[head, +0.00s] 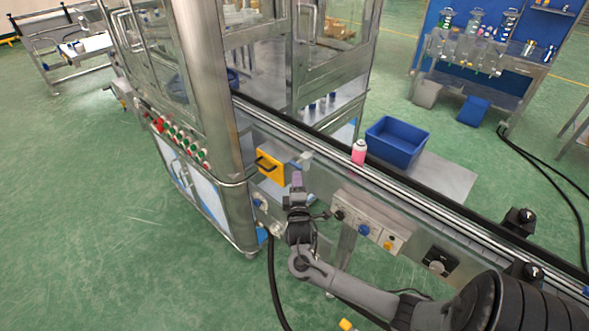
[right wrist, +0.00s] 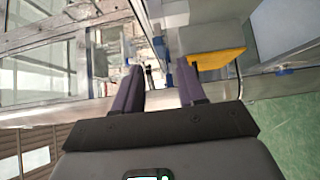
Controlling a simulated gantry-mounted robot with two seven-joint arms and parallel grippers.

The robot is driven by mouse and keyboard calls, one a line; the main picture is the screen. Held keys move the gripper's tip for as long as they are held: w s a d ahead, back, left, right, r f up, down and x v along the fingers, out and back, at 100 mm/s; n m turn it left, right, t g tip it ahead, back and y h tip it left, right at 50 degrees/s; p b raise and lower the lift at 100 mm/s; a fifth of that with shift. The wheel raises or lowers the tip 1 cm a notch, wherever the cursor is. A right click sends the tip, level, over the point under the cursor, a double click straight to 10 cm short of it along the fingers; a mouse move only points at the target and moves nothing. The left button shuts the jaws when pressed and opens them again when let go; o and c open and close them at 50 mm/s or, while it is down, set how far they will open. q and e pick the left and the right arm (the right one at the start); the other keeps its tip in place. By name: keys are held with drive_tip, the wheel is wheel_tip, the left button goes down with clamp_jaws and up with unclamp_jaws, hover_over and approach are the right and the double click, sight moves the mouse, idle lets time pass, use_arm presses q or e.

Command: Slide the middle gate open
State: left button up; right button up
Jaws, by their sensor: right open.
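A yellow plate with a black handle (head: 269,167) is mounted on the near side of the conveyor, beside the machine's corner post; it looks like the gate, though I cannot tell if it is the middle one. Its yellow edge also shows in the right wrist view (right wrist: 220,58), to the right of the fingers. My right gripper (head: 297,179) is just right of the yellow plate in the head view, apart from the handle. Its two purple fingers (right wrist: 158,88) are spread with nothing clear between them. My left gripper is not in view.
A pink can with a white top (head: 359,152) stands on the conveyor (head: 430,203). A blue bin (head: 397,141) is behind it. A control box (head: 368,222) with knobs is right of my gripper. The glazed steel machine (head: 214,90) stands at left. Green floor in front is clear.

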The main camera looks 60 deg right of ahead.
sight(295, 167)
drive_tip(key=b+x, duration=0.1)
drive_tip(key=x, duration=0.8)
drive_tip(key=shift+b, duration=0.3)
drive_tip(key=shift+s+a, duration=0.1)
clamp_jaws()
